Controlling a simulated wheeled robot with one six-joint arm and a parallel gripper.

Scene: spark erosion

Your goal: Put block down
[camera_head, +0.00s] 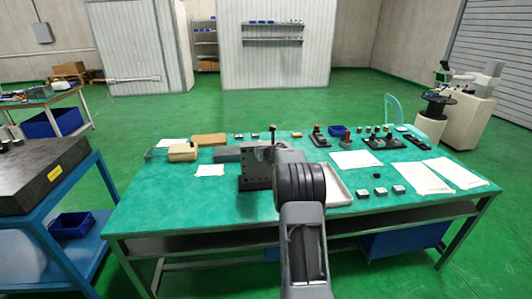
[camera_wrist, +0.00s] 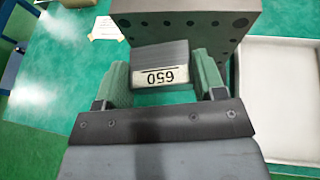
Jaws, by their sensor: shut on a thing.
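A grey block (camera_wrist: 160,62) with a white label bearing upside-down digits, seemingly 650, is between the two green-padded fingers of my gripper (camera_wrist: 162,76) in the wrist view. The gripper is shut on it. The block is beside a dark metal plate with rows of holes (camera_wrist: 188,16), which also stands on the green table in the head view (camera_head: 256,182). I cannot tell whether the block touches the plate or the table top. In the head view my arm hides the block and the fingertips.
A white tray (camera_wrist: 283,88) lies right of the block. The green table (camera_head: 170,205) also bears papers (camera_head: 356,159), several small labelled blocks (camera_head: 380,191), tools and tan boxes (camera_head: 183,152). The table's front left area is clear. A blue cart with a dark slab (camera_head: 30,180) stands at left.

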